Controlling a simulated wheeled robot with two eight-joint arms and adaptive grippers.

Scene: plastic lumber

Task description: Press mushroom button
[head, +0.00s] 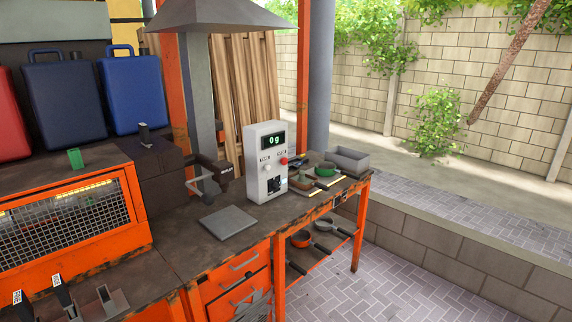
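A light grey control box (267,180) stands upright on the workbench, right of the picture's middle. Its upper display (271,140) reads "0 g" in green. A red round button (283,161), which looks like the mushroom button, sticks out at the right of its front face. A pale round knob or button (268,168) sits to its left. A dark socket or switch (274,185) is lower on the same face. The red button is unobstructed. Neither of my grippers shows in the head view.
A flat grey plate (228,222) lies on the bench before the box. A dark vise-like tool (222,172) stands left of it. Small pans (325,169) and a grey bin (350,160) are to the right. An orange machine (75,215) fills the left. A hood (220,17) hangs above.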

